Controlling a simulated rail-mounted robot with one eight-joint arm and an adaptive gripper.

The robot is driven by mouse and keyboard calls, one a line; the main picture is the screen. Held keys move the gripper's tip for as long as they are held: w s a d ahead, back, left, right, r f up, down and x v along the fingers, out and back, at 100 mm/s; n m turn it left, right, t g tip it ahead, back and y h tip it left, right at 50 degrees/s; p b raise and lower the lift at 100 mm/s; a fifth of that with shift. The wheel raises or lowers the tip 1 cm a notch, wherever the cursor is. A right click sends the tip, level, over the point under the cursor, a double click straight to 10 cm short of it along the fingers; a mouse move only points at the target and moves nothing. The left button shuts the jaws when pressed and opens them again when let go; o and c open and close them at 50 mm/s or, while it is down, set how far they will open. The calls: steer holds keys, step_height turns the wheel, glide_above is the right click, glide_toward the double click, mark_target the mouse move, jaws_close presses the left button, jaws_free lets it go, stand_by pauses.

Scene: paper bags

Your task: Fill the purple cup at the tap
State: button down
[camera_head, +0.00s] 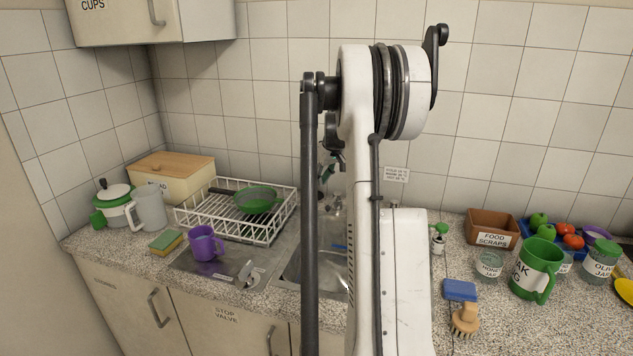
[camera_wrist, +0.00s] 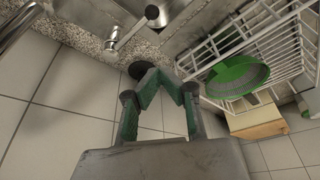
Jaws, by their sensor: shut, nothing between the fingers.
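The purple cup (camera_head: 205,243) stands upright on the metal drainboard left of the sink (camera_head: 335,266), its handle towards the right. I cannot see what is inside it. My gripper (camera_wrist: 158,78) is shut and empty, with green finger pads. In the head view it shows only partly, above the sink area behind my arm, apart from the cup. A metal fitting with a lever (camera_wrist: 132,30), which looks like part of the tap, rises from the speckled counter in the wrist view. My arm hides the tap in the head view.
A sponge (camera_head: 166,241), a pale jug (camera_head: 149,208) and a bread box (camera_head: 172,177) are at the left. A green mug (camera_head: 537,268), jars and a brush (camera_head: 466,320) crowd the right counter.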

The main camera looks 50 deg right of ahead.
mark_target(333, 201)
step_height(333, 201, down, 8)
steer(key=s, duration=0.1)
steer(key=shift+a+p, duration=0.25)
steer(key=shift+p, duration=0.2)
steer(key=shift+s, duration=0.15)
steer(key=shift+s+a+f+b, duration=0.1)
steer(key=shift+s+b, duration=0.5)
steer(key=shift+s, duration=0.25)
